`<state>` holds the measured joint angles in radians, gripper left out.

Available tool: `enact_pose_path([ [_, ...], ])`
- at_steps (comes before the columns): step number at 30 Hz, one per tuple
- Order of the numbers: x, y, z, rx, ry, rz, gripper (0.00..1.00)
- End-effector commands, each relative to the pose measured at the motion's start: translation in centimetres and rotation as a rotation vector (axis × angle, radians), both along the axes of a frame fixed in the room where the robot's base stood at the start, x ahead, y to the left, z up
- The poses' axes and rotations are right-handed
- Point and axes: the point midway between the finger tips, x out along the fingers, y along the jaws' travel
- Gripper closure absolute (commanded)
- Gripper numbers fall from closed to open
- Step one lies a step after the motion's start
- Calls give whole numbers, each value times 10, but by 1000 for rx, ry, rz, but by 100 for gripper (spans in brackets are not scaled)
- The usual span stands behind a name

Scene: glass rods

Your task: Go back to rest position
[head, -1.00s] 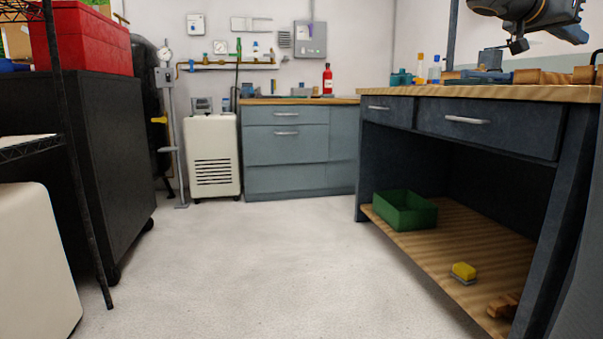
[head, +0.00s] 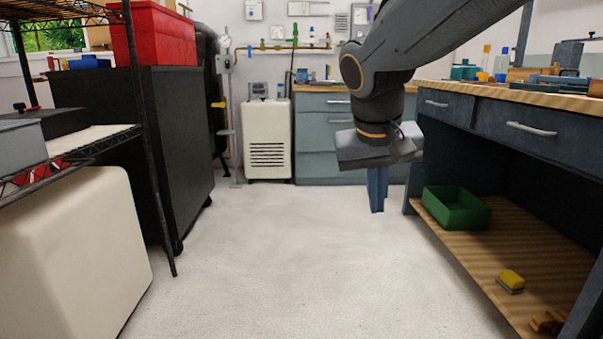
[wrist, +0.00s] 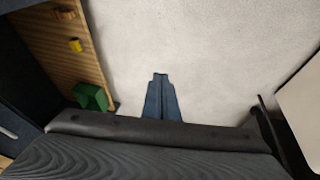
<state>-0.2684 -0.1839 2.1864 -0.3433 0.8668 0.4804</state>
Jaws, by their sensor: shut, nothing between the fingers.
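My gripper (head: 377,208) hangs from my arm in the head view, pointing down over the open floor, left of the workbench. Its blue fingers are together with nothing between them. In the wrist view the gripper (wrist: 160,77) shows as two blue fingers side by side against the pale floor. No glass rods can be made out clearly.
The workbench (head: 530,129) stands at right, with a green bin (head: 458,210) and a yellow sponge (head: 511,280) on its lower shelf. A black cabinet (head: 170,130) with a red toolbox (head: 155,38) and a wire rack (head: 90,145) stand at left. The floor (head: 270,250) between is clear.

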Motion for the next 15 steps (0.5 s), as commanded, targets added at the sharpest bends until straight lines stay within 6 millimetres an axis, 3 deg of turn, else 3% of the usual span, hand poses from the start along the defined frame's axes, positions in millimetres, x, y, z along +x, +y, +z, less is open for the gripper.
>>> enact_pose_path([
  [1,-24,26,-7,22,41,74,100],
  [3,-57,58,-21,57,94,171,100],
  [6,-99,90,-36,96,159,285,100],
  [15,-187,137,-61,168,278,497,100],
])
